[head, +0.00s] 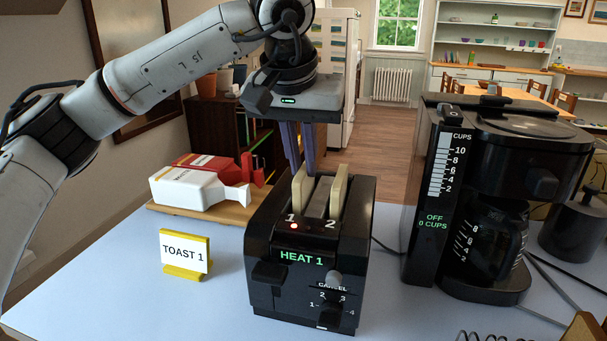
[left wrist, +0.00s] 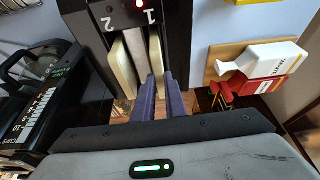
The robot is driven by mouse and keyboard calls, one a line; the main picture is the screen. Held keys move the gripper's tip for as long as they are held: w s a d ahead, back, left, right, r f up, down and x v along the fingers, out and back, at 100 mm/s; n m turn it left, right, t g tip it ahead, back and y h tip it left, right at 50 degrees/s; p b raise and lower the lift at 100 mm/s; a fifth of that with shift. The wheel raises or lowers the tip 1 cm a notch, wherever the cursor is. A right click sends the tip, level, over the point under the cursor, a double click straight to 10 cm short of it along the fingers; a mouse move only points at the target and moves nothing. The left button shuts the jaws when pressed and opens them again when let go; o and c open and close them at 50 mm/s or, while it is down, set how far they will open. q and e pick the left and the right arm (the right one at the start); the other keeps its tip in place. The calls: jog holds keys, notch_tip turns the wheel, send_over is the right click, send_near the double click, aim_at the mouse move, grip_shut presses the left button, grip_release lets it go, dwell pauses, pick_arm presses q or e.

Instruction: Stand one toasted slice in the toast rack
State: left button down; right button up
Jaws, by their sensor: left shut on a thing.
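A black toaster (head: 308,270) stands on the table, its display reading HEAT 1. Two pale bread slices stick up from its slots, slice 1 (head: 301,197) on the left and slice 2 (head: 339,196) on the right. In the left wrist view slice 1 (left wrist: 156,52) reaches between the purple fingers, and slice 2 (left wrist: 123,68) stands beside it. My left gripper (head: 299,168) points down, shut on the top of slice 1, which is still in its slot. Dark wire loops (head: 492,337) at the bottom edge may be the toast rack, mostly cut off. My right gripper is not in view.
A yellow stand with a TOAST 1 card (head: 185,254) is left of the toaster. White and red cartons (head: 198,190) lie on a wooden board behind it. A black coffee maker (head: 480,200) and a dark canister (head: 573,228) stand right. The front left table is clear.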

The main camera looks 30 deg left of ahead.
pick_arm(q)
notch_tip(320, 180, up, 17)
jog(key=p, duration=0.6)
jog(key=shift+r, duration=0.2)
jog(key=shift+s, duration=0.1)
